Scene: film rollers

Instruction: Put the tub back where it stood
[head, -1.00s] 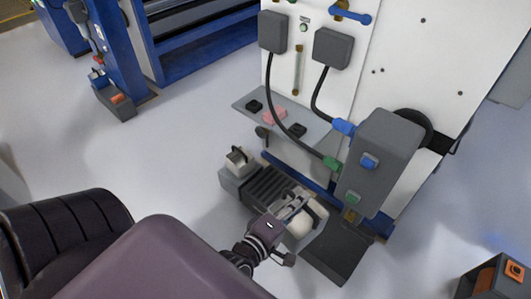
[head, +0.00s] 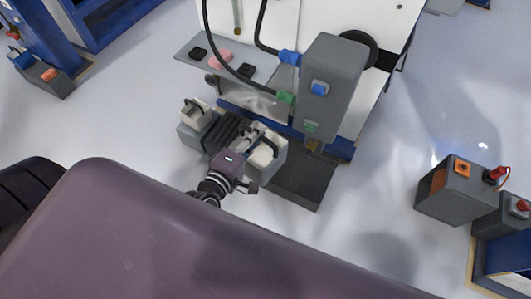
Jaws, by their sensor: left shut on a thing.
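My left gripper (head: 252,146) is shut on a cream-white tub (head: 266,157) with a dark handle. The tub is at the right end of a low dark grey ribbed stand (head: 226,130), over or on a grey block there. I cannot tell whether it touches the block. A second, similar tub (head: 197,114) with an upright handle sits on the grey block at the stand's left end. My left gripper hides part of the held tub and the ribbed middle. My right gripper is not in view.
A white machine (head: 372,90) with a grey head unit (head: 330,88) and hanging black cables stands behind. Its grey shelf (head: 185,47) juts out above the stand. A dark plate (head: 300,183) lies to the right. Grey boxes (head: 452,190) stand far right on open floor.

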